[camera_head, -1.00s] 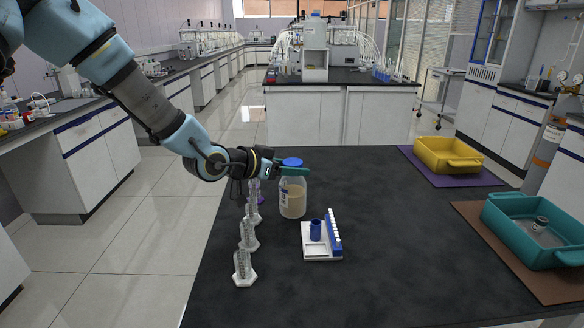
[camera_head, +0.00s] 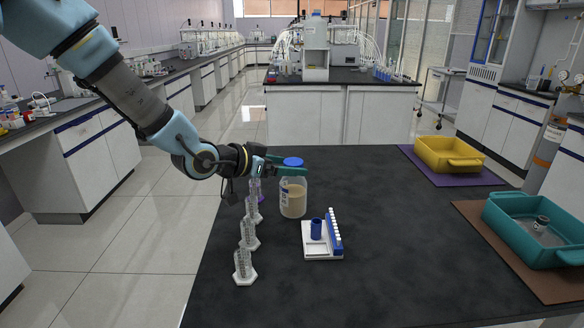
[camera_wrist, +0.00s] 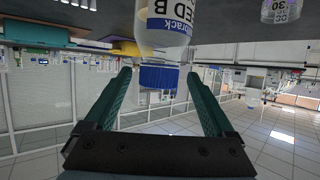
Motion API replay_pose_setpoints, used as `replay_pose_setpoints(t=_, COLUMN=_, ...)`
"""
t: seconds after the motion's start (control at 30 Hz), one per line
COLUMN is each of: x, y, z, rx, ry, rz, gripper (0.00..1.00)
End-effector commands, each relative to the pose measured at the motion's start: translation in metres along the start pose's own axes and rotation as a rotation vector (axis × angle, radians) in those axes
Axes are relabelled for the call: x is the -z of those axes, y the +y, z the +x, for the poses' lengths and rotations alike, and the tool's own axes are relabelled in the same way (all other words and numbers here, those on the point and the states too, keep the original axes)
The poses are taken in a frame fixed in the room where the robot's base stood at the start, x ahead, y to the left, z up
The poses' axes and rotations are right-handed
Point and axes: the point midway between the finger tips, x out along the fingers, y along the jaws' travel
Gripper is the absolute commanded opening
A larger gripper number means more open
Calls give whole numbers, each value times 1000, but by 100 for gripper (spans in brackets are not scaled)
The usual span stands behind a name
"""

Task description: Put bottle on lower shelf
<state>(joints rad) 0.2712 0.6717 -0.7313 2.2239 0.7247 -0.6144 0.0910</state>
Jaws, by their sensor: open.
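The bottle (camera_head: 293,198) is clear with a blue cap and a pale beige content. It stands upright on the black table, left of its middle. My gripper (camera_head: 288,166) is at the height of the bottle's cap, reaching in from the left. In the wrist view the bottle (camera_wrist: 165,45) appears upside down, with its blue cap between the two green fingers of my gripper (camera_wrist: 160,92). The fingers are open, with gaps on both sides of the cap. I cannot make out a lower shelf in these views.
Several clear cylinders (camera_head: 248,236) on white bases stand in a row left of the bottle. A white rack (camera_head: 322,252) with a blue piece is in front of it. A yellow bin (camera_head: 450,153) and a teal bin (camera_head: 530,228) are at the right. The table's right middle is clear.

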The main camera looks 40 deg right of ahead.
Motion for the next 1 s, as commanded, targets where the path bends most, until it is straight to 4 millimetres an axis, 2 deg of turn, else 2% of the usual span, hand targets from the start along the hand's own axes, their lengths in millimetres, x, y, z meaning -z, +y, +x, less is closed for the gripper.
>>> replay_pose_setpoints(t=0.2, x=0, y=-1, z=-48, rx=5, ry=0, rz=1, gripper=89)
replay_pose_setpoints(t=0.4, x=0, y=-1, z=-82, rx=3, ry=-1, rz=1, gripper=89)
replay_pose_setpoints(t=0.6, x=0, y=0, z=-97, rx=0, ry=0, rz=1, gripper=89)
replay_pose_setpoints(t=0.87, x=-1, y=0, z=-99, rx=3, ry=-4, rz=-1, gripper=89)
replay_pose_setpoints(t=0.93, x=-9, y=-8, z=-103, rx=29, ry=-33, rz=-11, gripper=89)
replay_pose_setpoints(t=1.0, x=-27, y=-25, z=-113, rx=95, ry=-104, rz=-38, gripper=89)
